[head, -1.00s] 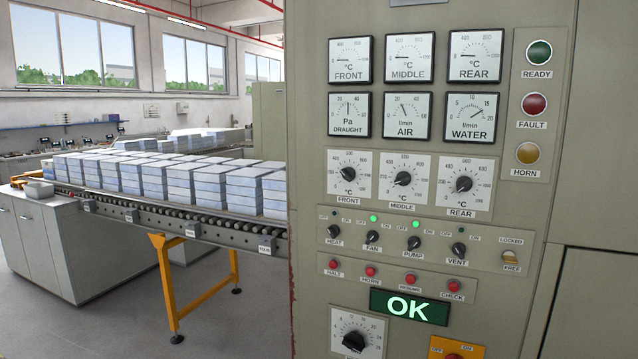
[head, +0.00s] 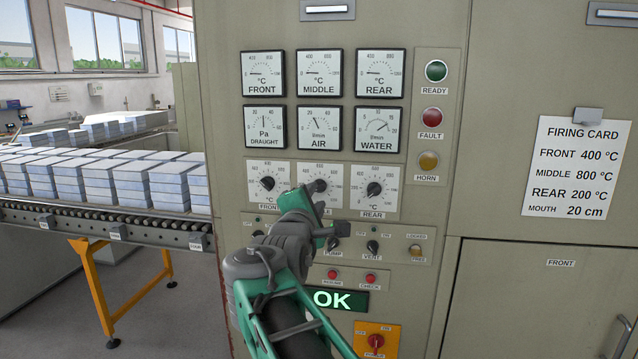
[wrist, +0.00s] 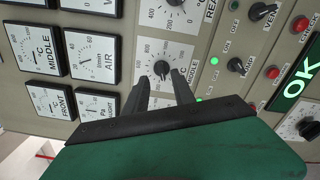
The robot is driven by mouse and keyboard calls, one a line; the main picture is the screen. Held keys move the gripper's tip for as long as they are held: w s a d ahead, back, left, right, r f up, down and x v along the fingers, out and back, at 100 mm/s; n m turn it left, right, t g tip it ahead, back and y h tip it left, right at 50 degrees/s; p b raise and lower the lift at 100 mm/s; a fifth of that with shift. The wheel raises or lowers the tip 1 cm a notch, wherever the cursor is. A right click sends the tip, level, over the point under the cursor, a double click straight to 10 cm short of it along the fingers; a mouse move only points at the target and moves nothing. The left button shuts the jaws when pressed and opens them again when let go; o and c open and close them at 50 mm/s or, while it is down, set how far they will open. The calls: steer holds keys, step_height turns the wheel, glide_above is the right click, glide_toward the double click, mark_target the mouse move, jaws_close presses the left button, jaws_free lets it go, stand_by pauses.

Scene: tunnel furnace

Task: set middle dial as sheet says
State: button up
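The middle dial is a black knob on a white scale plate; in the head view the knob (head: 319,186) shows above my gripper (head: 314,197). In the wrist view, turned on its side, the knob (wrist: 162,68) lies just beyond and between the tips of my gripper (wrist: 160,82). My gripper is open and empty, its fingers pointing at the dial. Whether they touch the knob cannot be told. The exact pointer reading is unclear. The firing card (head: 577,168) reads front 400, middle 800, rear 200 °C and mouth 20 cm.
The front dial (head: 268,184) and rear dial (head: 374,189) flank the middle dial closely. Gauges stand above; a row of switches, including the vent switch (head: 373,247), sits below. A green OK display (head: 340,300) is lit. A roller conveyor (head: 110,227) with stacked blocks is at left.

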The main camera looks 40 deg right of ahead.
mark_target(320, 189)
steer(key=p+x, duration=0.2)
steer(key=x, duration=0.4)
steer(key=shift+w+d+f, duration=0.1)
steer(key=shift+w, duration=0.15)
steer(key=shift+c, duration=0.3)
jaws_close()
